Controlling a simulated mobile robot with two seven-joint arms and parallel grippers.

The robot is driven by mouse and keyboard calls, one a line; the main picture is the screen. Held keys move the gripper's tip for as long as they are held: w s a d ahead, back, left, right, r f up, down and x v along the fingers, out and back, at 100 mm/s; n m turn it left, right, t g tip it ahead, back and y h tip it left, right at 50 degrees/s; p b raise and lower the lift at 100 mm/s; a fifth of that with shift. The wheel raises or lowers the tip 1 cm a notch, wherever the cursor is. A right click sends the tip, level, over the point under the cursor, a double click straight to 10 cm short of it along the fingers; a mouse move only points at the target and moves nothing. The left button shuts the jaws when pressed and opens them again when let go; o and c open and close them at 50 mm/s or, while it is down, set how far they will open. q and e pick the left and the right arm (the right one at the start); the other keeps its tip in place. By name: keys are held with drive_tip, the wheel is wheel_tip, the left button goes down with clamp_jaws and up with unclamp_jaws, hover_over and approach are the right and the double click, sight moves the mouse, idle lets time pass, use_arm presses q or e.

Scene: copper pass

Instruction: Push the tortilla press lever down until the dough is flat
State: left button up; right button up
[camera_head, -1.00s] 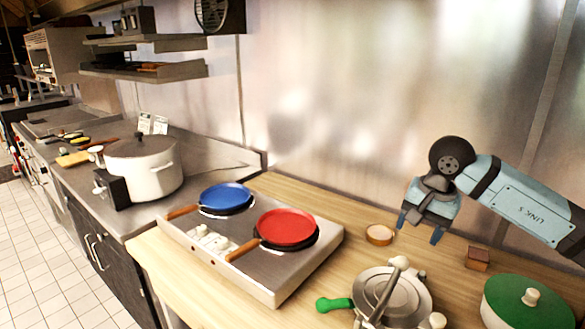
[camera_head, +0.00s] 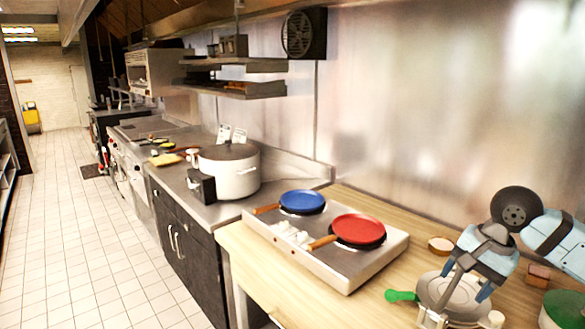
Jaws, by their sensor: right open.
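The tortilla press (camera_head: 460,300) is a round metal press on the wooden counter at the lower right, with a green-ended handle (camera_head: 401,296) pointing left. My right gripper (camera_head: 468,291) is open, fingers pointing down, and in the picture it overlaps the press. I cannot tell whether a finger touches it. The lever is partly hidden behind the gripper, and the dough cannot be made out. My left gripper is not in view.
A two-plate griddle with a blue pan (camera_head: 302,202) and a red pan (camera_head: 359,229) stands left of the press. A small round bowl (camera_head: 441,245), a brown block (camera_head: 538,274) and a green-lidded pot (camera_head: 566,308) are nearby. A large pot (camera_head: 229,177) stands farther left.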

drive_tip(key=s+a+f+m+t+y+p, duration=0.1)
drive_tip(key=s+a+m+t+y+p, duration=0.15)
drive_tip(key=a+m+y, duration=0.7)
drive_tip(key=s+a+f+m+t+y+p, duration=0.2)
drive_tip(key=s+a+m+y+p, duration=0.15)
drive_tip(key=a+m+y, duration=0.6)
drive_tip(key=s+d+f+m+t+h+p, duration=0.15)
drive_tip(key=f+m+t+h, duration=0.45)
drive_tip(key=m, duration=0.9)
drive_tip(key=s+d+f+m+t+h+p, duration=0.1)
drive_tip(key=s+d+f+m+t+h, duration=0.15)
drive_tip(key=f+m+t+h, duration=0.85)
drive_tip(key=s+d+f+m+g, duration=0.1)
drive_tip(key=s+f+m+g, duration=0.2)
drive_tip(key=s+m+g, duration=0.3)
drive_tip(key=s+d+f+m+g+h+p, duration=0.1)
drive_tip(key=s+f+m+g, duration=0.3)
drive_tip(key=s+m+g, duration=0.2)
drive_tip(key=m, duration=0.2)
drive_tip(key=shift+s+d+m+h, duration=0.15)
drive_tip(key=shift+m+h, duration=0.15)
drive_tip(key=shift+m, duration=0.1)
drive_tip(key=c, duration=0.4)
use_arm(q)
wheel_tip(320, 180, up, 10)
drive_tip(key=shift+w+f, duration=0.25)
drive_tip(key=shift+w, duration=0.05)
